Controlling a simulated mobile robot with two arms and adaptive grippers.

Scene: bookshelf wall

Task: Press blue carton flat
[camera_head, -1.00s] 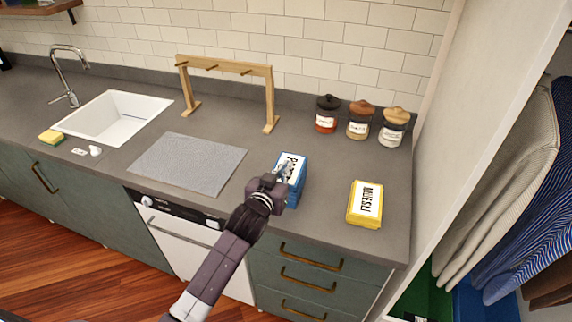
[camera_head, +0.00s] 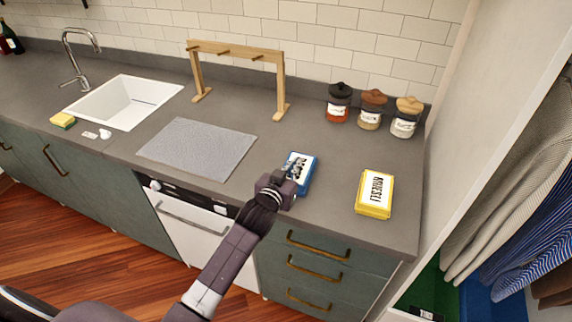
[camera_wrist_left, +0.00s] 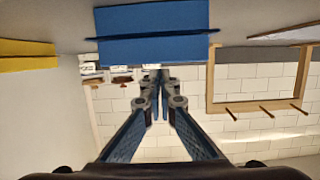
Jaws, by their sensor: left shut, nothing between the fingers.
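The blue carton (camera_head: 306,172) with a white label sits on the grey counter near its front edge. It looks low, about as low as the yellow carton beside it. In the left wrist view, which looks upside down, the blue carton (camera_wrist_left: 155,20) fills the top middle, with a ridge along its side. My left gripper (camera_head: 289,168) is shut and empty, over the near left part of the carton and hiding some of its label. Its closed fingers also show in the wrist view (camera_wrist_left: 160,112). I cannot tell whether they touch the carton. My right gripper is not in view.
A yellow muesli carton (camera_head: 374,194) lies to the right. Several lidded jars (camera_head: 370,110) stand behind, against the tiled wall. A grey mat (camera_head: 197,148), wooden rack (camera_head: 235,55) and sink (camera_head: 125,101) are to the left. Clothes (camera_head: 520,190) hang at the far right.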

